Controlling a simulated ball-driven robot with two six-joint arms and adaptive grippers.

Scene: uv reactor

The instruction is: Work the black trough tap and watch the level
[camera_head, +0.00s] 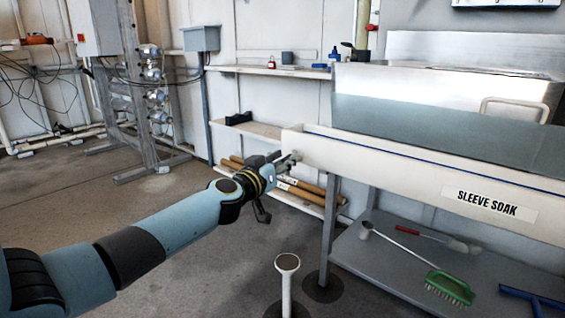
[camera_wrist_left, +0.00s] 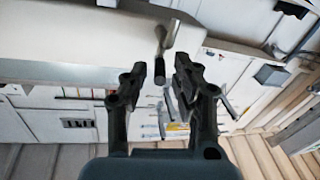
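The long cream trough (camera_head: 410,165) labelled "SLEEVE SOAK" runs along the right in the head view; its pale wall (camera_wrist_left: 60,25) fills the upper left of the left wrist view. A small grey metal tap with a black end (camera_wrist_left: 158,77) sticks out from the trough there. In the head view the tap is largely hidden behind my gripper. My left gripper (camera_head: 279,162) is at the trough's left end. In the left wrist view its fingers (camera_wrist_left: 160,68) are open, one on each side of the tap's black end; I cannot tell whether they touch it. The right gripper is not in view.
A white floor standpipe (camera_head: 287,264) stands below the trough's left end. A lower shelf (camera_head: 390,262) holds a green brush (camera_head: 449,287) and other tools. Wall shelves (camera_head: 270,72) and a pipe frame stand behind. The floor at left is clear.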

